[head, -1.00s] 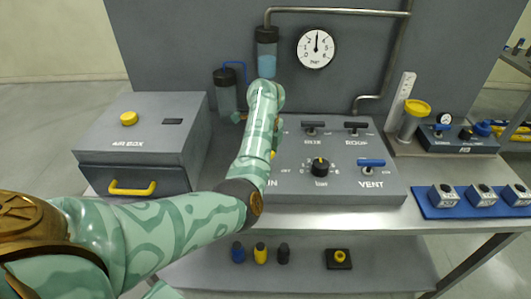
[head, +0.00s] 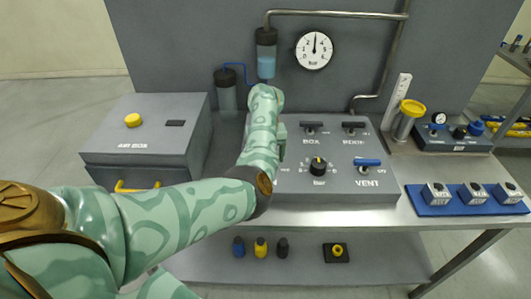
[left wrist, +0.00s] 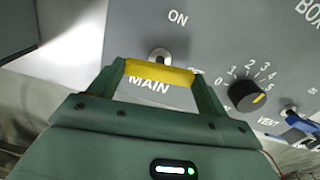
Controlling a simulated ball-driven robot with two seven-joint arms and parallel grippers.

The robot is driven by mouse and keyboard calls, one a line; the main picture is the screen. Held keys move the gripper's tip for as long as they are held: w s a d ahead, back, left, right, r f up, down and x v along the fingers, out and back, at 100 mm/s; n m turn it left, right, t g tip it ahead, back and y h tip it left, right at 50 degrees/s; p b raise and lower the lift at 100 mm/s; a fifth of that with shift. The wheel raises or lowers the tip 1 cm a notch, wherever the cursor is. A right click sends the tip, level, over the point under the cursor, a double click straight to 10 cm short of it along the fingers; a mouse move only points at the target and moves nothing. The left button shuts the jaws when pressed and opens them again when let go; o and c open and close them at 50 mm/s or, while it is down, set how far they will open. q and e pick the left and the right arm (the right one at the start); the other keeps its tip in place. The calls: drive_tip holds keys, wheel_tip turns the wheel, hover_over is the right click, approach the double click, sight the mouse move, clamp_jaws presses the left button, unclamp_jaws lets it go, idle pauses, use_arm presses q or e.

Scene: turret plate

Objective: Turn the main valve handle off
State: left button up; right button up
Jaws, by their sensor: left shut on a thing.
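The main valve handle (left wrist: 160,72) is a yellow bar in the left wrist view, beside its round metal pivot (left wrist: 159,55) and just above the word MAIN. My left gripper (left wrist: 158,76) is shut on it, with one dark green finger at each end of the bar. The bar lies across the picture, roughly along the MAIN lettering. The ON label is above it in that view. In the head view my left arm covers the handle and most of the gripper against the grey valve panel (head: 330,187). My right gripper is not in view.
The black knob (head: 319,167) and blue vent handle (head: 368,162) are right of my left arm. Two dark handles (head: 312,126) (head: 354,126) sit above. The grey air box (head: 150,140) stands left. A pressure gauge (head: 314,50) hangs on the back board.

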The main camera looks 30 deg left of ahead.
use_arm(q)
drive_tip(key=shift+r+m, duration=0.1)
drive_tip(key=shift+m, duration=0.7)
drive_tip(key=shift+p, duration=0.3)
drive_tip(key=o, duration=1)
wheel_tip(320, 180, up, 16)
drive_tip(key=p, duration=0.4)
